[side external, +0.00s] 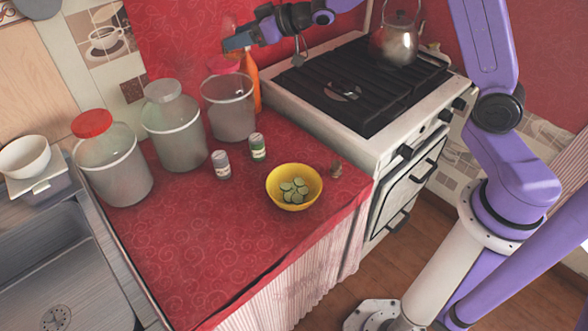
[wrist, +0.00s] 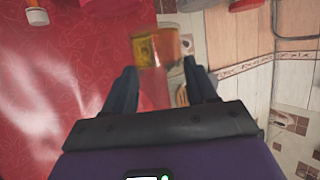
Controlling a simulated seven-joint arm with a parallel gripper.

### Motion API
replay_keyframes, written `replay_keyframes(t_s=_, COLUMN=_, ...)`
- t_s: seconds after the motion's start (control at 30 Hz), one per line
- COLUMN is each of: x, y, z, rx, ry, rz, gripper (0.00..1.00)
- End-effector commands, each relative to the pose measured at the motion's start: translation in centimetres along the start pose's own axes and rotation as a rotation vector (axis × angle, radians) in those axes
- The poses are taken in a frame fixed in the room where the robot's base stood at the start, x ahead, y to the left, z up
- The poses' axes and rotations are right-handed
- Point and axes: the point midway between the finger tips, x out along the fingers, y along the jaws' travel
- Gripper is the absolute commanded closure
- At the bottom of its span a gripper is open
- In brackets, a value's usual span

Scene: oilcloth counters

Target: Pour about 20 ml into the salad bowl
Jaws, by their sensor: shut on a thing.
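The yellow salad bowl (side external: 275,196) stands on the red counter in the side view and holds several green slices. My gripper (side external: 239,42) is above the back of the counter, behind the clear jars. An orange bottle (side external: 251,82) shows just below its fingers, partly hidden by a jar. The bowl is not in the wrist view.
Clear jars (side external: 180,135) line the counter's back left. The stove (side external: 335,120) with a kettle (side external: 397,40) is at right. The front counter is clear.

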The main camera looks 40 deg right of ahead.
Motion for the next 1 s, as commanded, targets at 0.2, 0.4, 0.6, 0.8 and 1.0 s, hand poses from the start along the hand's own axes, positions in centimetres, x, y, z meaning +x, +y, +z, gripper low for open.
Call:
replay_keyframes(t_s=0.2, x=1.9, y=-1.1, z=0.6, rx=-0.048, ry=0.001, rz=-0.117, gripper=0.80)
replay_keyframes(t_s=0.4, x=3.8, y=-2.9, z=2.4, rx=-0.112, ry=-0.001, rz=-0.274, gripper=0.80)
replay_keyframes(t_s=0.6, x=5.4, y=-5.2, z=6.0, rx=-0.197, ry=-0.002, rz=-0.489, gripper=0.80)
replay_keyframes(t_s=0.8, x=5.7, y=-7.4, z=10.7, rx=-0.290, ry=-0.002, rz=-0.716, gripper=0.80)
replay_keyframes(t_s=1.0, x=4.5, y=-9.3, z=16.0, rx=-0.388, ry=-0.001, rz=-0.950, gripper=0.80)
